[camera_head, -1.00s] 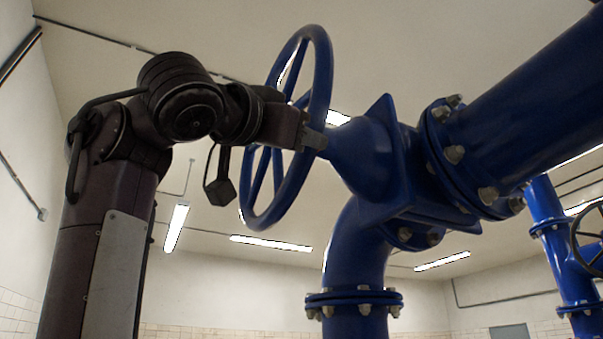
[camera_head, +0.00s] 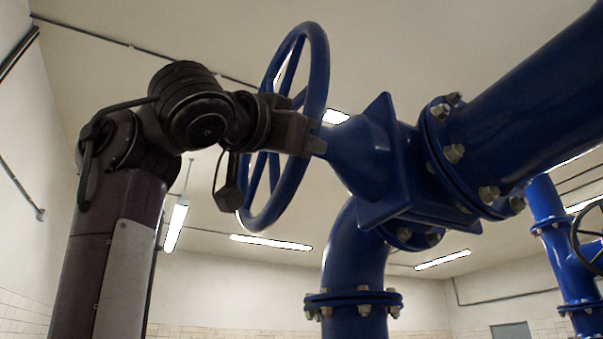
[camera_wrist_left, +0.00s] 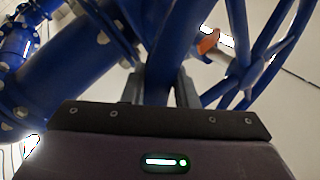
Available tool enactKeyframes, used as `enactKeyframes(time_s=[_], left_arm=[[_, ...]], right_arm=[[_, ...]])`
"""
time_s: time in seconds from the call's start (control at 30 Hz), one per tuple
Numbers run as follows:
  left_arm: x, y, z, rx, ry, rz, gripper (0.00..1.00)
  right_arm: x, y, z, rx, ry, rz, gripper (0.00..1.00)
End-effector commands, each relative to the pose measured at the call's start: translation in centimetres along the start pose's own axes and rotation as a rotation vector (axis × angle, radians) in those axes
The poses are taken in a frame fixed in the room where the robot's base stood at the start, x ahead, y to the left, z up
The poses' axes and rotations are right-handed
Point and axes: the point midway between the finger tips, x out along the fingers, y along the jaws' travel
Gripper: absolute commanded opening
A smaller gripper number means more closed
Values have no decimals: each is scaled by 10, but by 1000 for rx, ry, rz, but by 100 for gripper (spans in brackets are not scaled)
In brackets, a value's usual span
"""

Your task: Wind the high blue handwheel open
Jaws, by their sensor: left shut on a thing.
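The high blue handwheel (camera_head: 319,75) stands nearly edge-on to me at the top centre in the head view, at the end of a blue valve body (camera_head: 362,150). My left gripper (camera_head: 316,144) is at the right-hand side of its rim. In the left wrist view, the two fingers of the left gripper (camera_wrist_left: 160,90) lie on either side of the blue rim (camera_wrist_left: 166,62), shut on it. Spokes (camera_wrist_left: 232,85) and an orange piece (camera_wrist_left: 208,42) show beyond to the right. My right gripper is in neither view.
A thick blue flanged pipe (camera_head: 530,90) runs to the upper right, and another pipe (camera_head: 358,250) drops below the valve. A second blue pipe (camera_head: 550,215) with a dark handwheel (camera_head: 590,238) stands at the far right.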

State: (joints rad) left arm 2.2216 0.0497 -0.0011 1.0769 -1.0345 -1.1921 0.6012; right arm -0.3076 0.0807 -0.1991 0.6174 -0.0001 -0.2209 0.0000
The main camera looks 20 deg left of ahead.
Motion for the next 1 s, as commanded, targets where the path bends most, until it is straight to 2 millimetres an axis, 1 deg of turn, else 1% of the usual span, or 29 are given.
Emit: enactKeyframes(time_s=[0.3,0.5,0.7,1.0], left_arm=[[0,2,-44,-176,-109,-9,0],[2,2,-64,-258,-166,-11,0],[3,2,-72,-302,-199,-16,0],[4,2,-71,-310,-209,-19,0]], right_arm=[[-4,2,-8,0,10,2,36],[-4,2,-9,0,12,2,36],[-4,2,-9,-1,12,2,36],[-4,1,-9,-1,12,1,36]])
